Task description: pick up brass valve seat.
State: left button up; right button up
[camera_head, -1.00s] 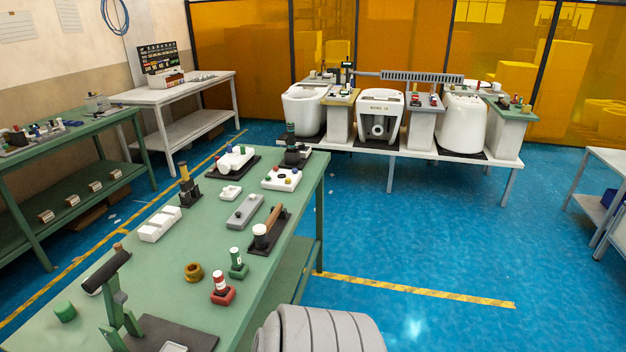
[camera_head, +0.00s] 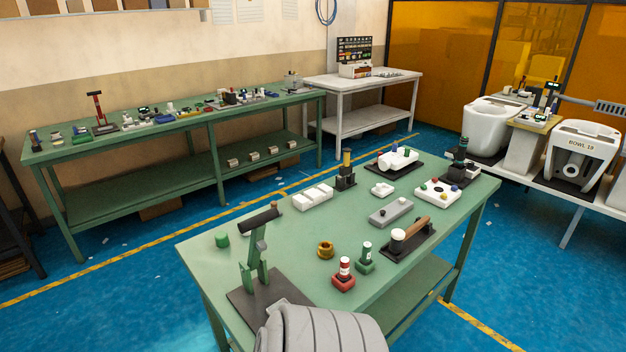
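The brass valve seat (camera_head: 325,249) is a small gold-brown ring lying on the green table (camera_head: 296,226), in the middle of its near half. It lies apart from the red-based bottle and the green-based bottle to its right. Neither of my grippers shows in the head view. A grey ribbed part at the bottom centre, which looks like mine, covers the table's near corner.
A press-like tool with a black handle (camera_head: 260,221) stands left of the ring. A red-based bottle (camera_head: 343,275) and a green-based bottle (camera_head: 365,258) stand to its right. A grey block (camera_head: 391,212) lies behind. Blue floor (camera_head: 150,290) is open to the left.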

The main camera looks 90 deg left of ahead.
aim_at(326, 250)
jog(key=u, duration=1.1)
jog(key=i, duration=2.35)
jog(key=u, duration=3.25)
